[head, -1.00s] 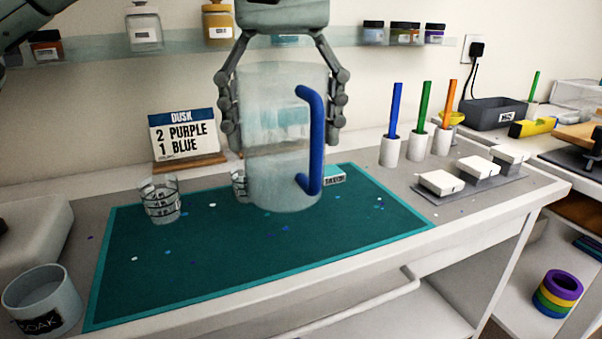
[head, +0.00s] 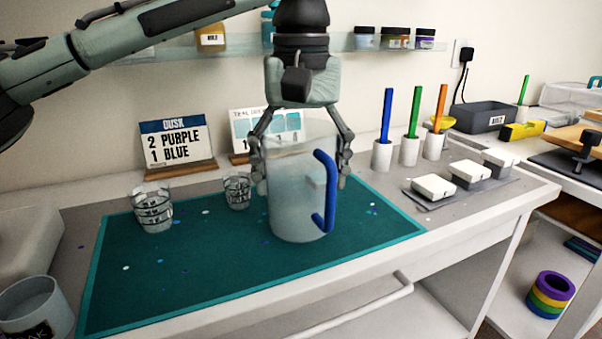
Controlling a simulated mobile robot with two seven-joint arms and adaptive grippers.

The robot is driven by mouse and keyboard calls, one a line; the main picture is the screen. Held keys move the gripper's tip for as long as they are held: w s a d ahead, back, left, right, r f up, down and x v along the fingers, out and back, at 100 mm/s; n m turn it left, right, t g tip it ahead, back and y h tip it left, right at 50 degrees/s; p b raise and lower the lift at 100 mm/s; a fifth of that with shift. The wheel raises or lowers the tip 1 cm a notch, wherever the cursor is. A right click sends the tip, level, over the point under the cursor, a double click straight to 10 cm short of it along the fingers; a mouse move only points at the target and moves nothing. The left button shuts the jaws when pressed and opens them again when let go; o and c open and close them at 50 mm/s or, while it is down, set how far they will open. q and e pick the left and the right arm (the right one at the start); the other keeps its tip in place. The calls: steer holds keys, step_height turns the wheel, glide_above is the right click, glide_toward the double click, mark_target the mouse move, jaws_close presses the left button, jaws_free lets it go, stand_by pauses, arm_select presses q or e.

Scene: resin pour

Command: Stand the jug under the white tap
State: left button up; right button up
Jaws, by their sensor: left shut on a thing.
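The jug (head: 295,215) is clear and upright with a blue handle (head: 328,190) on its right side. It is over the teal mat (head: 190,290). I cannot tell whether its base touches the mat. My left gripper (head: 300,172) comes down from above with its fingers on both sides of the jug, shut on it. My right gripper is not in view. I see no white tap in this view.
Two small marked cups (head: 152,210) (head: 237,190) stand left of the jug. Behind is a "DUSK" card (head: 176,143). White holders with coloured sticks (head: 409,150) and white blocks (head: 433,187) are right. A "SOAK" tub (head: 35,305) is front left. The mat's front is mostly clear.

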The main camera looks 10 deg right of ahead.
arm_select(q)
steer(key=shift+f, duration=0.1)
steer(key=o, duration=1.6)
